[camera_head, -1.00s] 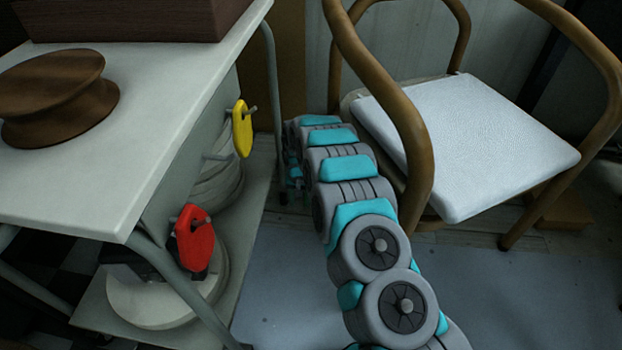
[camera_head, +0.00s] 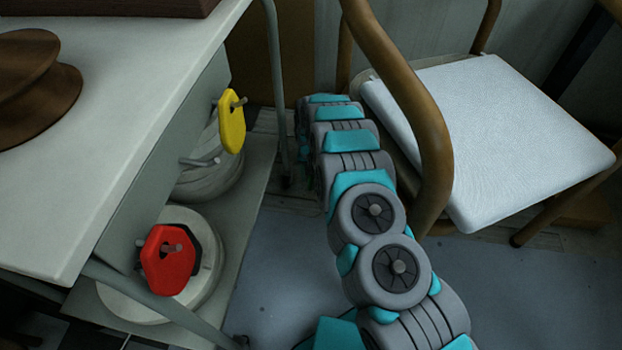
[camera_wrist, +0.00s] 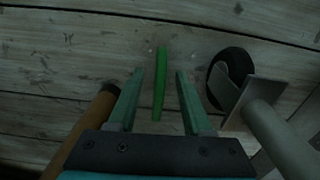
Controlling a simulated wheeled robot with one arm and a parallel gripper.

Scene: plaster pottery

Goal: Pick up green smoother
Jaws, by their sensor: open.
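The green smoother (camera_wrist: 160,83) shows in the wrist view as a narrow green strip, seen nearly edge-on against the wooden planks of the floor. My gripper (camera_wrist: 160,73) is open, with one finger on each side of the strip. There is a gap between the strip and each finger. How far the fingertips are above the floor is hard to tell. In the head view my arm reaches away between the table and the chair; the smoother and fingers cannot be made out there.
A black caster wheel (camera_wrist: 230,78) on a grey leg stands close right of my gripper. A brown wooden bar (camera_wrist: 88,130) is close on the left. In the head view, the white table (camera_head: 120,110) with hanging yellow (camera_head: 232,122) and red (camera_head: 168,262) smoothers is left, the chair (camera_head: 500,140) right.

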